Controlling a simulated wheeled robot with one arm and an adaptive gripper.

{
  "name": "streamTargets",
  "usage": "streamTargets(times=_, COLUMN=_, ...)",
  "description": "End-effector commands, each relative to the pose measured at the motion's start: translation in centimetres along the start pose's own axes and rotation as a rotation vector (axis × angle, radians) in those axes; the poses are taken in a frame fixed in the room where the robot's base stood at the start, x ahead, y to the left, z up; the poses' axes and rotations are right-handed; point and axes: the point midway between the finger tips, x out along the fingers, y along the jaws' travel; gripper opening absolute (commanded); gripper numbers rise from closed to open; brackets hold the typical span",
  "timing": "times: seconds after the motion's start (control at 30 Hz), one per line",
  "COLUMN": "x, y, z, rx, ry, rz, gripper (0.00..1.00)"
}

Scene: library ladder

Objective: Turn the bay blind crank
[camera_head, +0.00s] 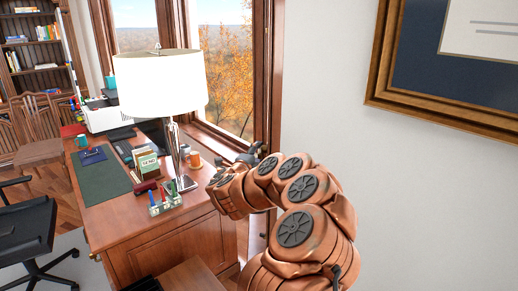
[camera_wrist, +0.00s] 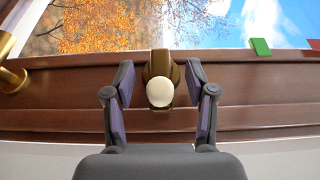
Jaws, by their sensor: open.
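The crank shows in the wrist view as a brass arm (camera_wrist: 161,65) with a round cream knob (camera_wrist: 160,92) facing the camera. It sits against the brown wooden window frame. My gripper (camera_wrist: 161,88) is open, with one finger to the left of the knob and one to the right. Gaps show between the knob and both fingers. In the head view my gripper (camera_head: 250,158) is at the wooden window frame, beyond the desk's right end. The crank cannot be made out there.
A wooden desk (camera_head: 130,215) stands left of my arm, with a white-shaded lamp (camera_head: 160,82), a pen holder (camera_head: 164,203) and an orange cup (camera_head: 195,160) near its right end. A gold-framed picture (camera_head: 440,116) hangs on the right wall. A brass fitting (camera_wrist: 10,68) is left of my gripper.

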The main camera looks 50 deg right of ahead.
Motion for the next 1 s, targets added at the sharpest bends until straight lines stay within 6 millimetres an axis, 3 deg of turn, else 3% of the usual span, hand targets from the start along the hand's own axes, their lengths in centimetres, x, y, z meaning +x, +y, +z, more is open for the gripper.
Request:
streamTargets(times=0.2, x=1.7, y=-0.1, z=0.1, rx=0.0, ry=-0.003, rz=0.001, gripper=0.56)
streamTargets(times=0.47, x=1.9, y=0.0, z=0.1, rx=0.001, ry=-0.003, rz=0.001, gripper=0.56)
streamTargets(times=1.0, x=1.9, y=0.0, z=0.1, rx=0.001, ry=-0.002, rz=0.001, gripper=0.02)
